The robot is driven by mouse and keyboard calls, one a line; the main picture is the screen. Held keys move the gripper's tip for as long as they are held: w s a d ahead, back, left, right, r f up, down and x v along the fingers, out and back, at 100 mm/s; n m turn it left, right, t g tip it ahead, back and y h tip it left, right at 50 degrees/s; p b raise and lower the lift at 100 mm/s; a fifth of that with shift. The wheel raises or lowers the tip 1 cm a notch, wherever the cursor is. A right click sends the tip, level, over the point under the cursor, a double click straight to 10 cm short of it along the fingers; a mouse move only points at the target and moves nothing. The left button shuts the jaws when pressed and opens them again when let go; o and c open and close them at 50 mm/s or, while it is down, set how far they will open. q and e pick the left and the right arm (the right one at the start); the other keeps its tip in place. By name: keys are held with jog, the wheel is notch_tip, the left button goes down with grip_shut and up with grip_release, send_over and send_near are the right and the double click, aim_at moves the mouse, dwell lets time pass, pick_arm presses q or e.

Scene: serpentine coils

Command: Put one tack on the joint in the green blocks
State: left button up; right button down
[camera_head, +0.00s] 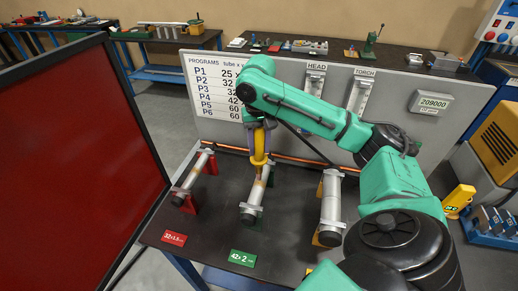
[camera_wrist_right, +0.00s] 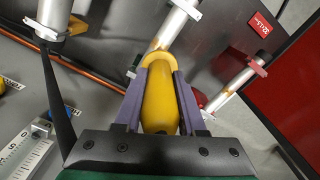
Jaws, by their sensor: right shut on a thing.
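My right gripper (camera_head: 260,128) is shut on a yellow tool (camera_head: 259,158) with a ring-like end. In the right wrist view, the two purple fingers of the gripper (camera_wrist_right: 159,105) lie on either side of the yellow tool (camera_wrist_right: 160,100). The tool's ring end is at the middle tube (camera_head: 254,199), behind the green 42 x 2 label (camera_head: 242,259). That tube (camera_wrist_right: 182,18) runs up from the ring in the right wrist view. I cannot tell whether the ring touches it. The tool hides the joint partly. My left gripper is out of view.
A tube on red blocks (camera_head: 189,180) stands to the left and a larger tube on yellow blocks (camera_head: 331,205) to the right. A grey panel with HEAD (camera_head: 315,85) and TORCH (camera_head: 361,92) holders stands behind. A red screen (camera_head: 75,150) closes the left side.

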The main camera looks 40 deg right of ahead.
aim_at(260, 132)
notch_tip(260, 132, up, 2)
jog(key=shift+s+a+r, duration=0.1)
jog(key=shift+r, duration=1.4)
